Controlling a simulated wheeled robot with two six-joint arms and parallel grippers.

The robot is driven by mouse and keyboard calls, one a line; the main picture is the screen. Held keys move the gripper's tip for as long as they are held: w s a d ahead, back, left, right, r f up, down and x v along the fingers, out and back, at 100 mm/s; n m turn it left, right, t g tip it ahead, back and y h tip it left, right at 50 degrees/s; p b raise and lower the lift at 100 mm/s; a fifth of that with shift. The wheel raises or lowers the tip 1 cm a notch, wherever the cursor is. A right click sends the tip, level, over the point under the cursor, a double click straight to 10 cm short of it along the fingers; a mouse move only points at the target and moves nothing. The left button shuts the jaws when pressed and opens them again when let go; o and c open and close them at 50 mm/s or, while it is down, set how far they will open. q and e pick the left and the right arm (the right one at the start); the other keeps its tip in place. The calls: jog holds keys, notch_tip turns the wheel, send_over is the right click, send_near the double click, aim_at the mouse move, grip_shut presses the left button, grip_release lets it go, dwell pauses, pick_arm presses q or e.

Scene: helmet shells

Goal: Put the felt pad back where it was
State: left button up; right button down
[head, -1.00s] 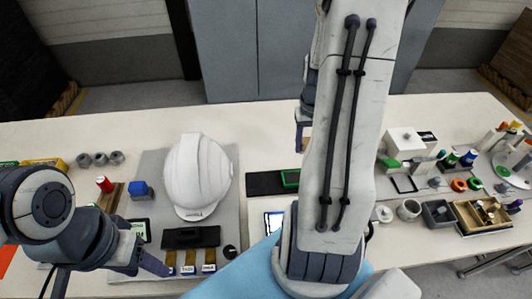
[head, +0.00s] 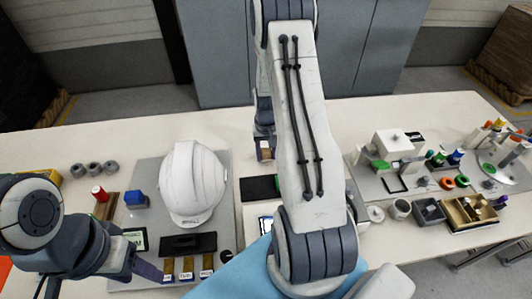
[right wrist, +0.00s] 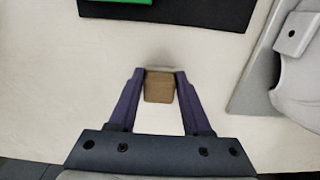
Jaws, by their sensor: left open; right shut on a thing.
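My right gripper (right wrist: 160,85) is shut on a small brown block (right wrist: 159,88) with a pale top edge, which may be the felt pad; I cannot tell for sure. The block is above the bare white table. In the head view my right gripper (head: 265,151) hangs behind the black mat (head: 259,188), to the right of the white helmet shell (head: 193,180). The helmet shell rests on a grey mat (head: 150,172). My left gripper (head: 150,271) is open and empty, low at the front edge of the grey mat.
A blue block (head: 135,198), a black tray (head: 188,244) and several tagged strips lie on the grey mat. A green item (right wrist: 118,1) lies on the black mat. At right are a white box (head: 393,145) and a wooden tray (head: 472,212). The table behind the helmet is clear.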

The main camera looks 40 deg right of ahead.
jog(key=shift+f, duration=0.25)
jog(key=shift+f, duration=0.1)
jog(key=shift+c, duration=1.7)
grip_release()
